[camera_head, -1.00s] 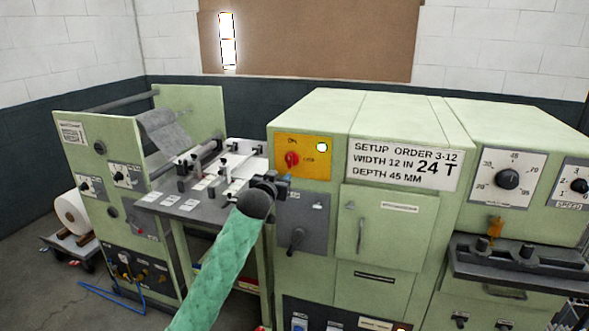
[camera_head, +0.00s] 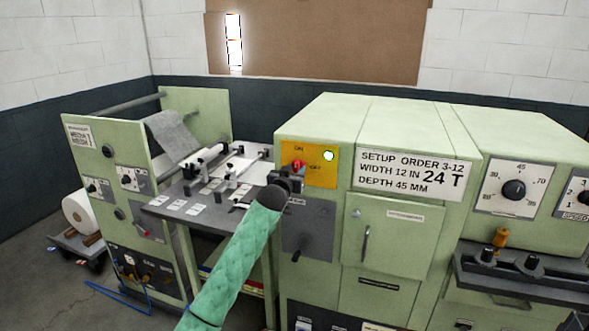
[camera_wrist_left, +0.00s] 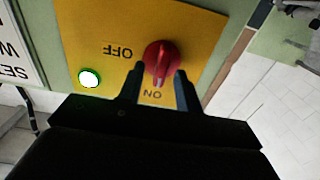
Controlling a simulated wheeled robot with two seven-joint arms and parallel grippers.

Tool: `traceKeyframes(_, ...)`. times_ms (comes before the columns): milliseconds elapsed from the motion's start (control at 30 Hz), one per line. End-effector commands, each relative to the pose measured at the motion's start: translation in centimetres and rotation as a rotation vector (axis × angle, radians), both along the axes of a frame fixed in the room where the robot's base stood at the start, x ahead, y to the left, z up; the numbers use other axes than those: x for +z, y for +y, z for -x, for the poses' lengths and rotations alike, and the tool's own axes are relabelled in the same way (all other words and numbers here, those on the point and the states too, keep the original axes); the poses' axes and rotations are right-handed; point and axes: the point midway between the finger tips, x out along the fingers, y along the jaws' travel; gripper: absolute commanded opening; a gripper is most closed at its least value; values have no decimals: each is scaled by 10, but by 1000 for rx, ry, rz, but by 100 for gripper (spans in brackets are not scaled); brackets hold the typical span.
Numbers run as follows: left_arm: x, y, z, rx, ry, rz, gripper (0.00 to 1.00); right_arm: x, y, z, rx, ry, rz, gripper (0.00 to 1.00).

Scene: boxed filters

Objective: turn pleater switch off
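The pleater switch is a red rotary knob (camera_head: 298,165) on a yellow plate (camera_head: 322,178) with ON above it and OFF to its right. In the left wrist view the red knob (camera_wrist_left: 161,60) appears upside down, its grip roughly in line with ON. A round indicator light (camera_head: 328,155) on the plate glows white with a green rim. My left gripper (camera_head: 294,174) is right at the knob. In the wrist view its fingers (camera_wrist_left: 160,84) are apart, one on each side of the knob's near part; contact cannot be told. My right gripper is not in view.
A grey panel with a dark lever (camera_head: 297,243) lies below the plate. A setup order sign (camera_head: 412,174) is to its right. A work table (camera_head: 160,207) with small fittings stands left of my green-sleeved arm. A dark ledge (camera_head: 525,275) juts out at the right.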

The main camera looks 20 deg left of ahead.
Motion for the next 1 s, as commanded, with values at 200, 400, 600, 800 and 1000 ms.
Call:
traceKeyframes(200,-1,0,-3,0,1,0,35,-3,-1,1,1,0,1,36)
traceKeyframes(400,0,0,-3,0,0,0,21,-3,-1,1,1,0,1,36)
traceKeyframes(600,0,0,-3,0,0,-1,0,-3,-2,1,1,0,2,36)
traceKeyframes(800,-1,0,-3,0,1,-14,0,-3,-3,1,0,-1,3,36)
traceKeyframes(1000,0,-1,-3,0,-3,-85,0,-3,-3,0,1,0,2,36)
